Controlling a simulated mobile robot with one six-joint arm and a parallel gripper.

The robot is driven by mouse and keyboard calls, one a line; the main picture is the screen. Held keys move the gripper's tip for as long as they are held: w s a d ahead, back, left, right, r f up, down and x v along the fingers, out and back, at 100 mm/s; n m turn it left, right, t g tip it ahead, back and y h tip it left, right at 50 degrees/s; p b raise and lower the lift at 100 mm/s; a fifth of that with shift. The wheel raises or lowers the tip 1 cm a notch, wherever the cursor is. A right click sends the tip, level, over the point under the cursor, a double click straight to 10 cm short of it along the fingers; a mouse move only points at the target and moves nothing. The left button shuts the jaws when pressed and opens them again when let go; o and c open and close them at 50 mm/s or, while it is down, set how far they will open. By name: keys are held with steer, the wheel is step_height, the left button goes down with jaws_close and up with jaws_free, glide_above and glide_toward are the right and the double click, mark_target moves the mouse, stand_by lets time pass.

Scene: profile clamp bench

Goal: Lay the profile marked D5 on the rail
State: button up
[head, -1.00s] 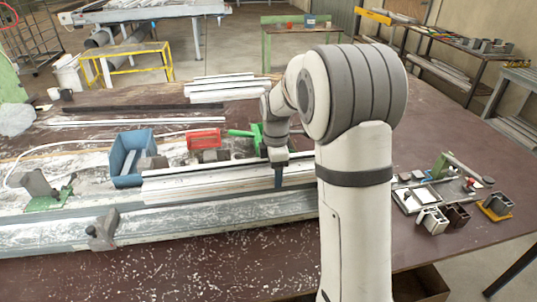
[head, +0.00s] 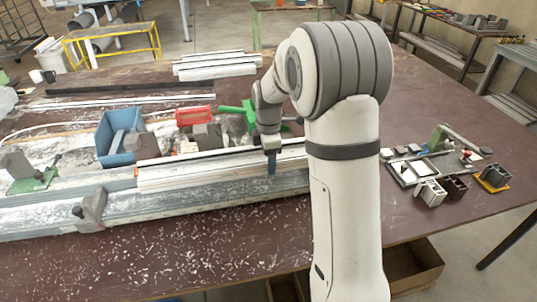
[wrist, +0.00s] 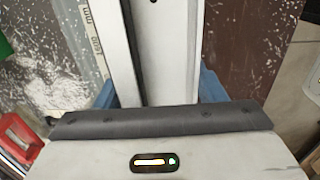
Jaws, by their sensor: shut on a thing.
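My gripper (head: 271,162) is shut on a long white profile (head: 200,172). In the wrist view its blue fingertips (wrist: 158,92) sit on both sides of the white profile (wrist: 168,55). The profile lies lengthwise along the long grey rail (head: 190,203), at the rail's back upper side in the head view. I cannot tell whether it touches the rail. No D5 mark is readable. A strip with a mm scale (wrist: 85,35) runs beside the profile in the wrist view.
A grey clamp (head: 90,210) sits on the rail's left front. Behind stand a blue bin (head: 118,140), a red box (head: 194,116) and a green clamp (head: 238,108). More white profiles (head: 215,66) lie at the back. Small parts (head: 430,192) lie right of my arm.

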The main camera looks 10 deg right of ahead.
mark_target(268, 181)
steer(key=shift+f+b, duration=1.8)
steer(key=shift+f, duration=1.4)
steer(key=o, duration=1.5)
steer(key=shift+r, duration=0.15)
steer(key=shift+r, duration=0.15)
step_height(268, 181, up, 6)
steer(key=shift+r, duration=0.1)
steer(key=shift+s+r, duration=0.25)
steer(key=shift+r, duration=0.4)
